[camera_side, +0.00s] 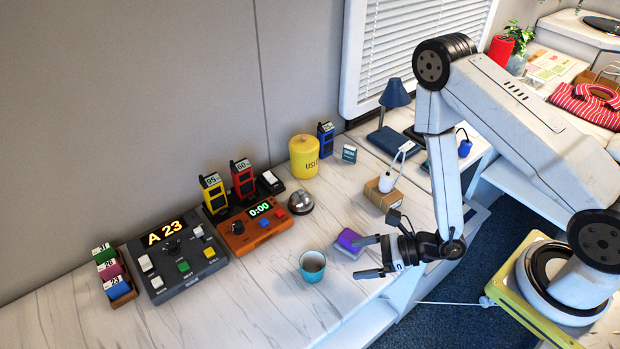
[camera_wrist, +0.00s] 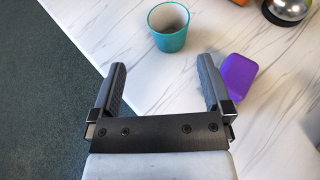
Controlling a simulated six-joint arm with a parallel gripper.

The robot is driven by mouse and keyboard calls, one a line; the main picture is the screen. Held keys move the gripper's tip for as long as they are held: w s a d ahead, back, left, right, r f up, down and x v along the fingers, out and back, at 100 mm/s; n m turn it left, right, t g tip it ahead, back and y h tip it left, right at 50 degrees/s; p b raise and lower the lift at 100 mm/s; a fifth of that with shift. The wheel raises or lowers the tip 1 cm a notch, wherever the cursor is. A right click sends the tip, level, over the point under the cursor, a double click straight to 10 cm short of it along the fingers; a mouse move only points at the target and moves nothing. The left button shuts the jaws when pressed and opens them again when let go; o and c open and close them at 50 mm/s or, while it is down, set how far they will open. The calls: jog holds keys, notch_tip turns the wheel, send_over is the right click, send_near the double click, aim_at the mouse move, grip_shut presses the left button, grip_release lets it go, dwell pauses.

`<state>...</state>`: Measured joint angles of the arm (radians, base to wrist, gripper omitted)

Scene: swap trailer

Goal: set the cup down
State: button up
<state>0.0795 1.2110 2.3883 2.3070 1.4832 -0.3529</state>
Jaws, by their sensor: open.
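A teal cup (camera_side: 312,267) with a pale inside stands upright on the marble-patterned counter, near its front edge. It also shows in the wrist view (camera_wrist: 169,38), ahead of the fingertips and between their lines. My gripper (camera_side: 368,257) is open and empty, to the right of the cup in the side view. Its two dark fingers (camera_wrist: 160,75) are spread wide and apart from the cup. The cup's inside looks empty.
A purple object (camera_side: 348,240) lies close to one finger; it also shows in the wrist view (camera_wrist: 237,77). A silver bell (camera_side: 300,202) and an orange timer box (camera_side: 255,225) stand behind the cup. A grey console (camera_side: 178,257) is at left. The counter left of the cup is clear.

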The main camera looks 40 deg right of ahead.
jog(key=s+a+r+n+g, duration=0.1)
jog(key=s+r+n+g, duration=0.7)
jog(key=r+n+g, duration=0.5)
jog(key=w+d+r+n+t+h, duration=0.2)
jog(key=w+d+n+t+h, duration=0.1)
jog(key=d+n+h, duration=0.2)
jog(key=w+d+r+n+t+h, duration=0.2)
jog(key=w+d+n+t+h, duration=0.1)
jog(key=n, duration=0.5)
jog(key=w+d+h, duration=0.1)
jog(key=d+h, duration=0.1)
jog(key=d, duration=0.1)
jog(key=shift+d+r, duration=0.3)
jog(key=shift+d, duration=0.1)
